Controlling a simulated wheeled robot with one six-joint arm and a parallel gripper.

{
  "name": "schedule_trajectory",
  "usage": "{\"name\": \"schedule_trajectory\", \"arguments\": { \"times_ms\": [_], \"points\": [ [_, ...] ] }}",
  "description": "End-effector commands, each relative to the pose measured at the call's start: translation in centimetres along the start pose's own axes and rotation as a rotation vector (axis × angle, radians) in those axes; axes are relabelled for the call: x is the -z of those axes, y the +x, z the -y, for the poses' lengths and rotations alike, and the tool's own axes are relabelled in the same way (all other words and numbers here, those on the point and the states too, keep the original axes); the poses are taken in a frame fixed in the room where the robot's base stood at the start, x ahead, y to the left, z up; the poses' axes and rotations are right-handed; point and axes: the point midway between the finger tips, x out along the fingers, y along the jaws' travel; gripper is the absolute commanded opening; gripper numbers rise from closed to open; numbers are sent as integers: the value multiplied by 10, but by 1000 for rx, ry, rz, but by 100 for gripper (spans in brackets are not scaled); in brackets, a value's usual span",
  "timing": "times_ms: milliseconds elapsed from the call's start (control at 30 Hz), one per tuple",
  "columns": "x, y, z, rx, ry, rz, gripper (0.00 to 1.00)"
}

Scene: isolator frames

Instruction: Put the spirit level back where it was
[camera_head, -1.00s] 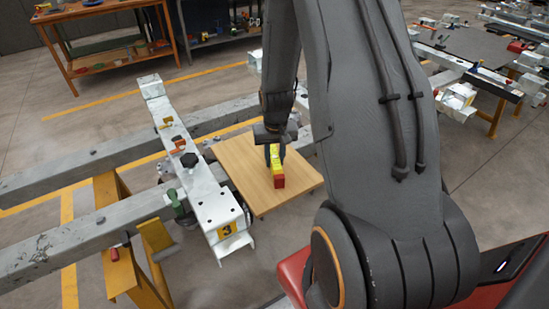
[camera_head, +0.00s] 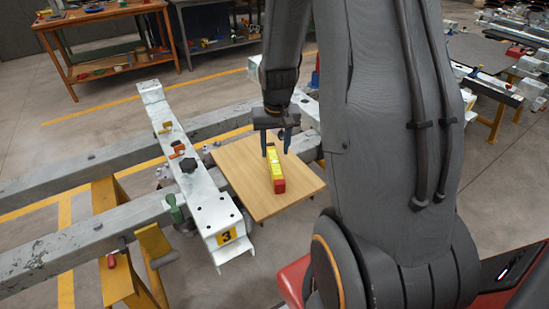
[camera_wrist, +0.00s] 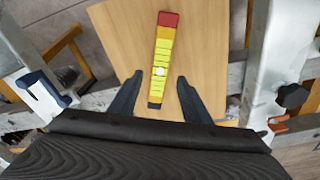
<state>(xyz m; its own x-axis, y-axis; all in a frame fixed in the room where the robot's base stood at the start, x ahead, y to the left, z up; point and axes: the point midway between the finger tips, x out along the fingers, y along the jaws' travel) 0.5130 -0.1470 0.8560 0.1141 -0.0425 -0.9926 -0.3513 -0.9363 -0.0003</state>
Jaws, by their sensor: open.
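The spirit level (camera_head: 275,170) is a yellow bar with red and dark ends, lying on a light wooden board (camera_head: 250,199). In the wrist view the level (camera_wrist: 164,52) lies lengthwise on the board (camera_wrist: 209,46), with its red end far away and its dark end near my fingers. My gripper (camera_head: 277,148) is open above the level's far end. In the wrist view the fingers of my gripper (camera_wrist: 160,82) stand apart on either side of the level's near part, with gaps to it.
A white beam marked 3 (camera_head: 209,202) with a black knob (camera_head: 188,165) and clamps stands left of the board. Grey rails (camera_head: 75,240) run across on yellow trestles (camera_head: 123,262). A wooden workbench (camera_head: 105,15) is at the back left.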

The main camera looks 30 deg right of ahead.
Motion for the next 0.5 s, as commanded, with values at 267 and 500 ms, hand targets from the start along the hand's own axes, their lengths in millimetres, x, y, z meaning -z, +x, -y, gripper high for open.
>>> {"name": "schedule_trajectory", "arguments": {
  "times_ms": [267,500],
  "points": [
    [0,-37,0,0,0,-1,44],
    [-15,-54,13,4,-35,6,44]
  ]
}}
